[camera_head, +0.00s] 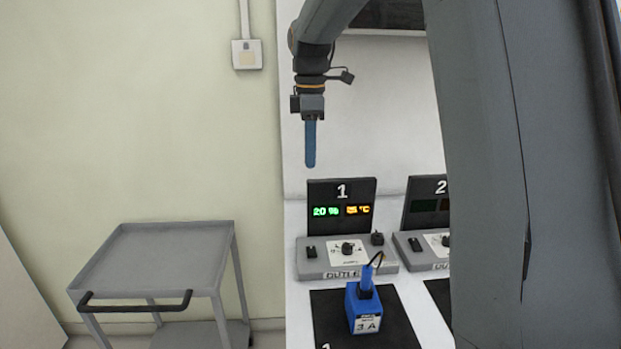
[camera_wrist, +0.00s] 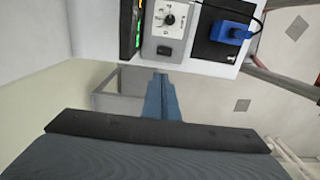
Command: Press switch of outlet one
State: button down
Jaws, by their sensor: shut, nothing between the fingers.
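Outlet one (camera_head: 350,271) is a grey box on the white bench, labelled OUTLET, below a black panel marked 1 (camera_head: 342,190). Its display is lit, with green 20 % and an orange °C reading. Its black switch (camera_head: 311,252) is at the box's left end, left of the knob (camera_head: 347,248). In the wrist view the switch (camera_wrist: 164,51) lies just beyond my fingertips, past a gap. My gripper (camera_head: 310,164) has blue fingers, is shut and empty, and points down above and left of the panel. Its fingers also show in the wrist view (camera_wrist: 160,80).
A blue 3 A device (camera_head: 365,308) stands on a black mat (camera_head: 328,308), its cable rising toward the outlet's right end. A second outlet (camera_head: 415,250) is partly hidden by my arm. A grey trolley (camera_head: 165,245) stands at left.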

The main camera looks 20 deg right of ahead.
jog(key=shift+w+r+b, duration=0.15)
jog(key=shift+r+b, duration=0.05)
jog(key=shift+r, duration=0.8)
jog(key=shift+w+r+b, duration=0.1)
jog(key=shift+r+b, duration=0.05)
jog(key=shift+r, duration=0.85)
